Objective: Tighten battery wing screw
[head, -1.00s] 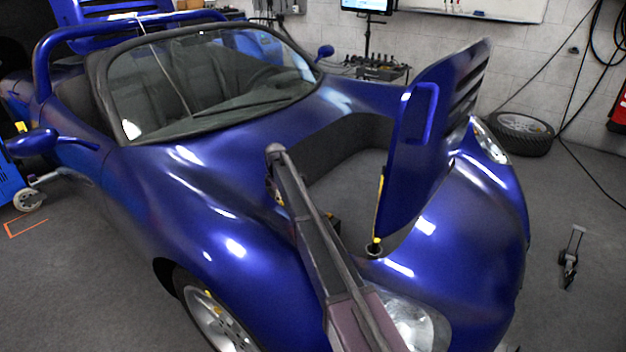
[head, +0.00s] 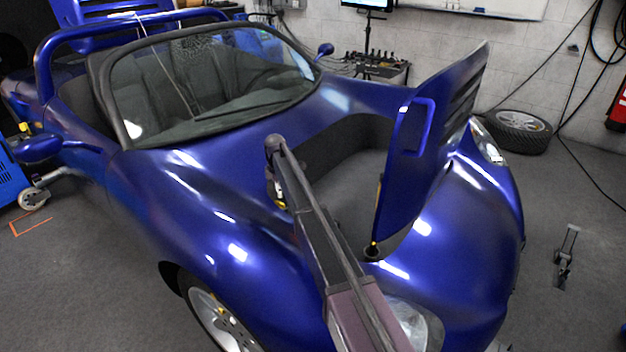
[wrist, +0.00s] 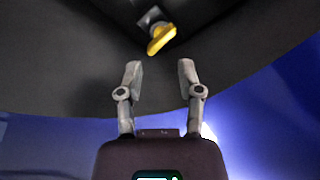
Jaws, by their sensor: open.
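The yellow wing screw (wrist: 161,39) shows in the wrist view, at the top centre, with a grey metal piece beside it on a dark surface. My gripper (wrist: 159,67) is open and empty, its two grey fingers pointing towards the wing screw. The screw lies just beyond the fingertips in the picture, with no contact visible. In the head view my arm reaches over the blue car's (head: 180,230) front opening, and its far end hangs at the opening's left edge. The fingers and the wing screw cannot be made out clearly there.
The raised blue hood panel (head: 425,150) stands upright on the right of the opening (head: 345,190). The blue bodywork rim borders the opening. A windshield (head: 210,85) lies behind it. A tire (head: 520,130) and a small floor tool (head: 566,255) are off to the right.

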